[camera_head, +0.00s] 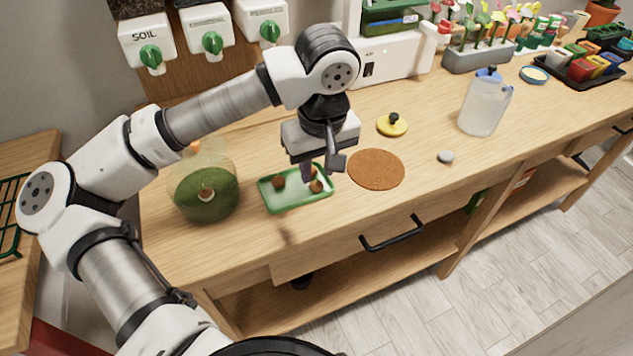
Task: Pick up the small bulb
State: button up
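A green tray (288,203) lies on the wooden bench, holding a few small round brown bulbs. One bulb (278,182) is in its left part. Another bulb (316,186) is at its right end, with a further brown shape close behind it, partly hidden by a finger. I cannot tell from their size which is the small bulb. My gripper (322,168) points down over the right end of the tray. Its fingers are apart, with nothing visibly held. I cannot tell how high the fingertips are above the bulbs.
A clear glass vessel with green filling (206,200) stands left of the tray. A round cork mat (376,170) lies close on the right. The bench front is clear.

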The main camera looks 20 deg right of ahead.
aim_at(317, 182)
jog(key=shift+w+f, duration=0.15)
jog(key=shift+f, duration=1.55)
grip_shut()
